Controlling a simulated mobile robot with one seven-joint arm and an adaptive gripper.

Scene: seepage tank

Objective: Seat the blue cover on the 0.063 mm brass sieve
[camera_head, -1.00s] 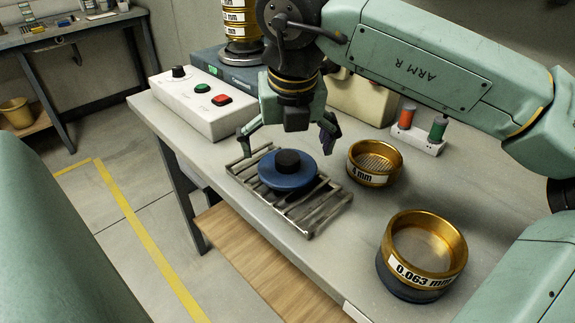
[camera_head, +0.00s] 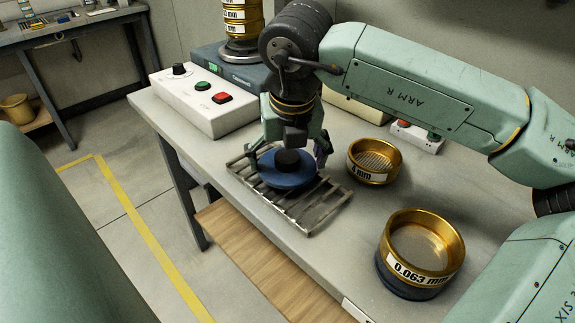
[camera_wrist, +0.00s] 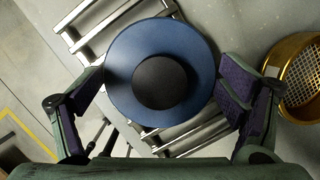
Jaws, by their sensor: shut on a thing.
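The blue cover (camera_head: 287,177), a round disc with a black knob, lies flat on a slatted metal rack (camera_head: 318,218) on the bench. It also fills the middle of the wrist view (camera_wrist: 126,62). My gripper (camera_head: 289,151) is over the cover, its fingers shut on the cover's rim from two sides, with the knob between them. The 0.063 mm brass sieve (camera_head: 436,272) stands at the front right of the bench on a dark base, its top open and its mesh showing. It is apart from the cover.
A 4 mm brass sieve (camera_head: 375,178) stands between the rack and the far bench side; its mesh shows in the wrist view (camera_wrist: 303,80). A white control box (camera_head: 205,105) with buttons is at the back left. A sieve stack (camera_head: 243,30) stands behind. Bench between rack and 0.063 mm sieve is clear.

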